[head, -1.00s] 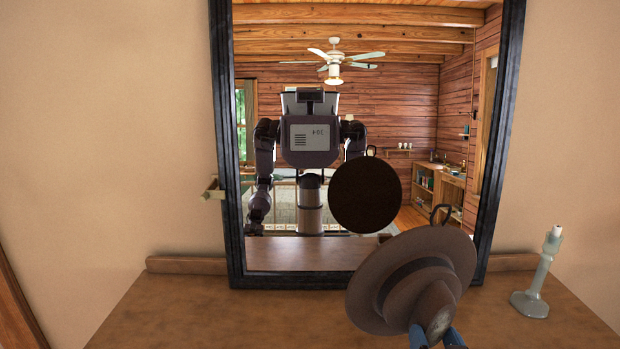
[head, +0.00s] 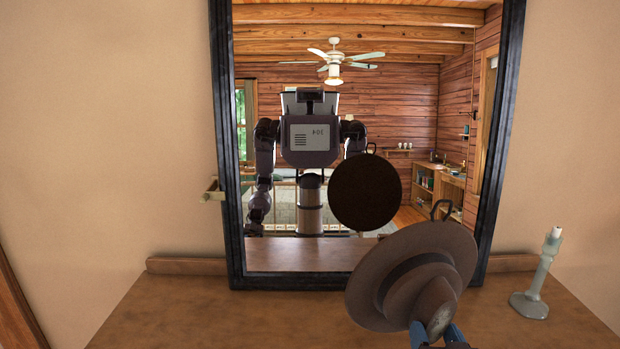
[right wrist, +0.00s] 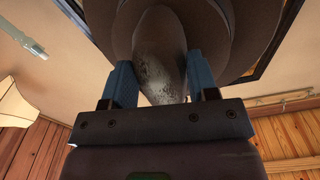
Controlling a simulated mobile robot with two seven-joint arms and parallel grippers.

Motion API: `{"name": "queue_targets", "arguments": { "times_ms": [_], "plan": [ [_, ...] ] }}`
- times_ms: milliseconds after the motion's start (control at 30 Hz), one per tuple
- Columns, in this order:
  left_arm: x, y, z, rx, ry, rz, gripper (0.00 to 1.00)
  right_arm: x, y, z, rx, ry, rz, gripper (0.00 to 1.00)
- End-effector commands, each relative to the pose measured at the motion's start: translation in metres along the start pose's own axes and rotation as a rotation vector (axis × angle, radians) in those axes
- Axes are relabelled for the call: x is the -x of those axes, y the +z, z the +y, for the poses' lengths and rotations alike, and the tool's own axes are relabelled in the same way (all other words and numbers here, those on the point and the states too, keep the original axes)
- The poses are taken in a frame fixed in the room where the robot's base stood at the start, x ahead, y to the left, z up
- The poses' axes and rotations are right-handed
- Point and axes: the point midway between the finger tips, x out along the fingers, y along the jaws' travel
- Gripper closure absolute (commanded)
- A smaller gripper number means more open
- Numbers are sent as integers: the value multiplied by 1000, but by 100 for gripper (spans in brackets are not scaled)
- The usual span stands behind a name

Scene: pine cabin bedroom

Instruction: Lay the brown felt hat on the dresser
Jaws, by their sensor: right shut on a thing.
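The brown felt hat (head: 375,291) is held tilted above the right part of the dresser top (head: 190,308), its brim facing the mirror. My right gripper (head: 436,333) is shut on the hat's crown at the lower edge of the head view. In the right wrist view, the two blue fingers (right wrist: 164,84) press on either side of the crown, and the hat (right wrist: 243,30) fills the upper middle. The head view does not show the hat touching the dresser. My left gripper is not directly in view.
A black-framed mirror (head: 237,262) stands at the back of the dresser and reflects my body, the hat and the room. A pale grey-green candlestick (head: 540,275) stands on the dresser's right side. The dresser's left and middle are clear.

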Motion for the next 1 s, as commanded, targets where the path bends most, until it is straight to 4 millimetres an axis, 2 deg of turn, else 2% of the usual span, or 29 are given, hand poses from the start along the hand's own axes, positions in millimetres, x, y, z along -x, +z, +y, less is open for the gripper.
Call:
{"name": "queue_targets", "arguments": {
  "times_ms": [33, 300, 500, 1000],
  "plan": [
    [-5, 5, 1, 0, 0, 5, 57, 1, 17, 3, 1, 3, -8, 73],
    [-15, 1, 3, -1, 1, 37, 57, 3, 61, 9, 0, 3, -8, 73],
    [-16, -5, 3, -2, 2, 49, 57, 3, 65, 10, 1, 2, -6, 73],
    [-16, -3, 3, -2, 2, 43, 57, 3, 64, 9, 0, 1, -6, 73]
  ]
}}
